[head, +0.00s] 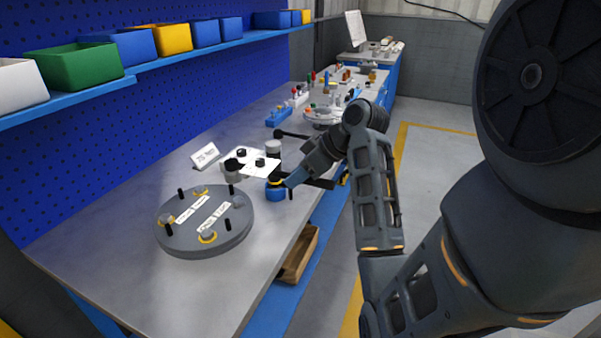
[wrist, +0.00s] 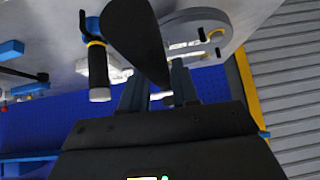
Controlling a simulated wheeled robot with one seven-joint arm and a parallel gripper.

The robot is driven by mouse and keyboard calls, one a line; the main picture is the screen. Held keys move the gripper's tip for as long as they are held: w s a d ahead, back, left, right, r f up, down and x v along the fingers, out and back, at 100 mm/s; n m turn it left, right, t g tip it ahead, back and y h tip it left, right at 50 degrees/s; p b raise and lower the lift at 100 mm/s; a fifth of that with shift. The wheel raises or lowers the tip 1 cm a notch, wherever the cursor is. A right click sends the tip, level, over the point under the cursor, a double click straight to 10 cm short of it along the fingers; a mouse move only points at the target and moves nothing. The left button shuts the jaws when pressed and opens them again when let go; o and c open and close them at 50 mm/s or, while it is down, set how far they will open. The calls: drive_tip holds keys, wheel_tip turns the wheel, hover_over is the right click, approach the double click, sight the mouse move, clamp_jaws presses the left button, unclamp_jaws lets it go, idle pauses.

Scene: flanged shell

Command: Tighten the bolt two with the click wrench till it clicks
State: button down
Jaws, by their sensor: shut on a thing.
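The round grey flanged cover (head: 180,240) lies on the bench, with several bolts in yellow rings, black upright pins and white labels. I cannot read which bolt is number two. My gripper (wrist: 160,98) is shut on a dark elongated thing (wrist: 138,38), which may be the click wrench; its far end is out of frame in the wrist view. In the head view my gripper (head: 292,181) is over the bench, right of the cover and apart from it. A black-gripped tool (wrist: 98,68) with a yellow ring and blue part is beside it; its blue part (head: 275,194) also shows in the head view.
A white plate (head: 250,157) with black knobs and a small sign (head: 205,156) stand behind the cover. Bins (head: 88,67) line the shelf along the blue pegboard. Coloured parts (head: 280,117) crowd the far bench. The bench front left of the cover is clear.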

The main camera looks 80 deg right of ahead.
drive_tip(key=shift+s, duration=0.1)
drive_tip(key=shift+s+f, duration=0.1)
wheel_tip(320, 180, down, 5)
drive_tip(key=b, duration=0.3)
idle(0.4)
drive_tip(key=shift+p, duration=0.75)
idle(1.1)
drive_tip(key=shift+f+b, duration=0.75)
drive_tip(key=shift+f, duration=0.5)
idle(0.4)
drive_tip(key=shift+a, duration=0.2)
